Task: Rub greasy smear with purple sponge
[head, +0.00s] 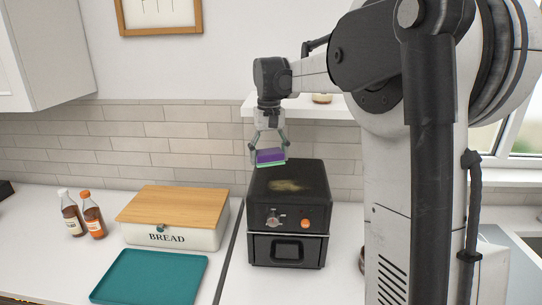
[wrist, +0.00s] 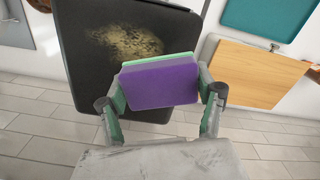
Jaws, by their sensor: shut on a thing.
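The purple sponge (head: 270,156) has a green layer along one side. My gripper (head: 269,150) is shut on it and holds it above the back of the black appliance (head: 320,185), at its left side. In the wrist view the sponge (wrist: 160,85) sits between both fingers of my gripper (wrist: 160,95). The greasy smear (head: 286,185) is a yellowish patch on the appliance's top, in front of the sponge. In the wrist view the smear (wrist: 126,40) shows beyond the sponge, which may cover a little of its edge. The sponge looks apart from the smear.
A bread box (head: 170,234) with a wooden lid and a teal tray (head: 150,278) stand left of the appliance. Two bottles (head: 82,215) stand farther left.

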